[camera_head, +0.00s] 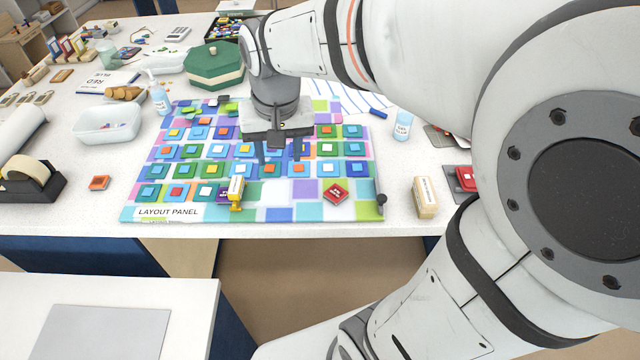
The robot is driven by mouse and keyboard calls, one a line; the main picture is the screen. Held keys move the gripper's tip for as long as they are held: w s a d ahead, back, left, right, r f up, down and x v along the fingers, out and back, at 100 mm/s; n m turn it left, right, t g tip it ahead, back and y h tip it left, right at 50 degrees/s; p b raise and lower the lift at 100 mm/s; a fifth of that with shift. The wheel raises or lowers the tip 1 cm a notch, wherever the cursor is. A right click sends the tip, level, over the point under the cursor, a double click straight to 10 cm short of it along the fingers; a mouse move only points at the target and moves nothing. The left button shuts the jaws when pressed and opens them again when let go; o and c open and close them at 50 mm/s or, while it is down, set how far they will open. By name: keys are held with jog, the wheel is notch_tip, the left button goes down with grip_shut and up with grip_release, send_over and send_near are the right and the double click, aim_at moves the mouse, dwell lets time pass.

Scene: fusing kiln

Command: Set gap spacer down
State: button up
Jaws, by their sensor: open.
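My gripper (279,156) points down over the middle of the layout panel (352,212), with its two fingers apart. I see nothing held between them. A small yellow piece with a pale label (236,188) stands at the panel's front edge, left of and nearer than my gripper. It looks like the gap spacer, but its label is too small to read. The panel carries rows of stacked coloured glass squares. A red tile (335,192) lies turned at an angle at the front right. My gripper hides some squares behind it.
A labelled wooden block (425,198) stands right of the panel. A tape dispenser (30,180), a clear tub (108,124) and a spray bottle (159,98) are at left. A green box (214,68) stands behind. A small bottle (402,126) is at right.

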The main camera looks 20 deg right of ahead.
jog(key=s+d+f+n, duration=0.1)
jog(key=s+d, duration=0.1)
jog(key=s, duration=0.2)
jog(key=s+d+f+n+t, duration=0.1)
jog(key=s+d, duration=0.2)
jog(key=s, duration=0.2)
jog(key=shift+s+f, duration=0.25)
jog(key=shift+s, duration=0.05)
